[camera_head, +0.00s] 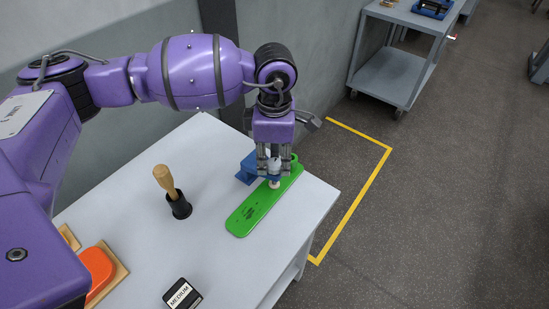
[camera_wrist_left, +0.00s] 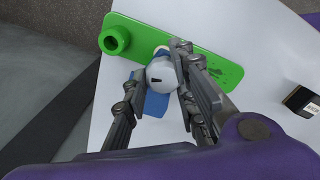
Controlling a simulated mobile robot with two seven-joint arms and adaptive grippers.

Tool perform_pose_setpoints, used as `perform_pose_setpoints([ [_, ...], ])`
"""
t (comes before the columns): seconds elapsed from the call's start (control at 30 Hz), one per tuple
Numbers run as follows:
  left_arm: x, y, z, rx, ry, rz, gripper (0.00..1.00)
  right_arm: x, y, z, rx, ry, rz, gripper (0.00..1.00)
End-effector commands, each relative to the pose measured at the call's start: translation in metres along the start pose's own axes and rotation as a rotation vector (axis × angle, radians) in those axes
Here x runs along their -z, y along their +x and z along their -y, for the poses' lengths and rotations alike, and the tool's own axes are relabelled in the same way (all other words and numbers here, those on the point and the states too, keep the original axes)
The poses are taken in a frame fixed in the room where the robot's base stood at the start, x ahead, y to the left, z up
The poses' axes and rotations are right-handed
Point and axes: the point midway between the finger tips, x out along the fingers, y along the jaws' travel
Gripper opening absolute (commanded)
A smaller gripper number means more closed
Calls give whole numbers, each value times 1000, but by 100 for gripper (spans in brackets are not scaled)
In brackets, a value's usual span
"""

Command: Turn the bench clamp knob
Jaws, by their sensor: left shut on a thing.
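The bench clamp (camera_head: 247,168) is blue and stands near the far right corner of the table, partly hidden by my left gripper. Its knob (camera_wrist_left: 162,73) is a light grey ball with a dark mark, seen in the left wrist view. My left gripper (camera_head: 269,170) points down from above and is shut on the knob, one finger on each side. The blue clamp body shows below the knob in the left wrist view (camera_wrist_left: 152,103). My right gripper is not in view.
A wooden-handled tool stands in a black holder (camera_head: 179,206) on the white table (camera_head: 215,260). A black and white block marked MEDIUM (camera_head: 182,294) and an orange item on a wooden board (camera_head: 97,269) are nearer. A grey cart (camera_head: 392,72) stands beyond the table.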

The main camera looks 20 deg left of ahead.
Motion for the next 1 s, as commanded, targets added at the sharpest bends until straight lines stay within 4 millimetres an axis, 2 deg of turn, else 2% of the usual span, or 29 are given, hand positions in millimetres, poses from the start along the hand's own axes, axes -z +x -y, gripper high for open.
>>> perform_pose_setpoints([
  [0.03, 1, -5, -6, -17, -7, 2, 0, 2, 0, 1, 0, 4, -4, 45],
  [0.17, 1, -6, -7, -18, -8, 2, 0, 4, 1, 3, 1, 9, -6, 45],
  [0.2, 1, -6, -7, -19, -9, 3, 26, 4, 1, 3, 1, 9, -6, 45],
  [0.3, 0, -6, -7, -19, -9, 3, 38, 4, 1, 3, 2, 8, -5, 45],
  [0.77, 0, -4, -3, -9, -6, 2, 38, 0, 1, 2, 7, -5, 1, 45],
  [0.87, 0, -13, -3, -11, -6, 2, 38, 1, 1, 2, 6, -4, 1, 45],
  [1.0, 0, -39, -4, -13, -6, 3, 38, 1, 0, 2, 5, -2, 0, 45],
])
